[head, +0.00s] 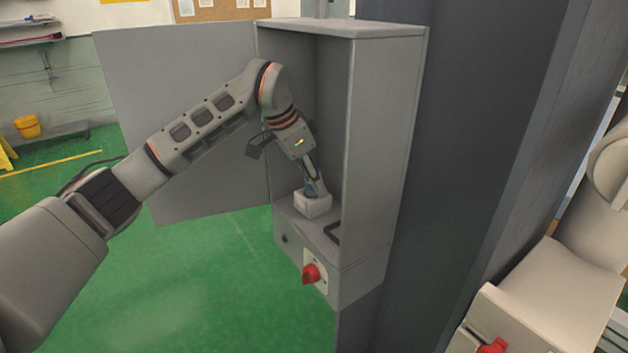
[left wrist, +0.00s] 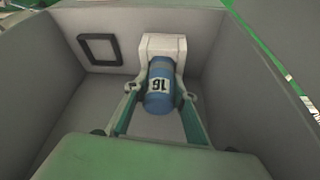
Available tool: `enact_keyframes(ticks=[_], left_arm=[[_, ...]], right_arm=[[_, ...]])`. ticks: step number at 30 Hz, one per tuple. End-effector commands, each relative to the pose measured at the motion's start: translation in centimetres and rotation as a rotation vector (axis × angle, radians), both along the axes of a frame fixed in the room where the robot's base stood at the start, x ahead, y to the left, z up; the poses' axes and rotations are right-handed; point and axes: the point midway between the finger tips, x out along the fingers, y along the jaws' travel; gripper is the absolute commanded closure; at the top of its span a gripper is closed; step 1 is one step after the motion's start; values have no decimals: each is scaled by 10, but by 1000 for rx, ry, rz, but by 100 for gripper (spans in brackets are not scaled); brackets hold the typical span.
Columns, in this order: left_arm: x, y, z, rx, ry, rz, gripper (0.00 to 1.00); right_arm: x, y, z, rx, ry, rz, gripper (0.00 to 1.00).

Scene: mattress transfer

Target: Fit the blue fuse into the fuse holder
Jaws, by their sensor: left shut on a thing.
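The blue fuse (left wrist: 160,84), marked with a number that reads as 16, shows in the left wrist view between the fingers of my left gripper (left wrist: 160,100). My left gripper (head: 316,188) is shut on it inside the open grey cabinet. The white fuse holder (left wrist: 162,46) is right at the far end of the fuse; in the head view the holder (head: 313,205) sits on the cabinet's inner floor under the gripper. I cannot tell how deep the fuse sits in it. My right gripper is not in view.
The grey cabinet (head: 385,130) has its door (head: 180,130) swung open to the left. A red rotary switch (head: 312,273) is on its front below the opening. A dark square frame (left wrist: 100,49) is beside the holder. A dark pillar (head: 470,150) stands to the right.

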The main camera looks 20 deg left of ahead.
Motion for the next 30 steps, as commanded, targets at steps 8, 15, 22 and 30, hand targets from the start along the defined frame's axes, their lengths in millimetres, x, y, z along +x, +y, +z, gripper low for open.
enact_keyframes(ticks=[8, 15, 22, 30], left_arm=[[0, 0, -1, 1, 1, 1, 58], [0, 0, 3, 1, 1, 0, 58], [-8, 11, 35, 2, -5, 2, 58], [-22, 27, 85, 2, -3, 2, 58]], right_arm=[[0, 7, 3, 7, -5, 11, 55], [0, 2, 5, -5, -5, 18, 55], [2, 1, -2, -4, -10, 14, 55], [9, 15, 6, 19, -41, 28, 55]])
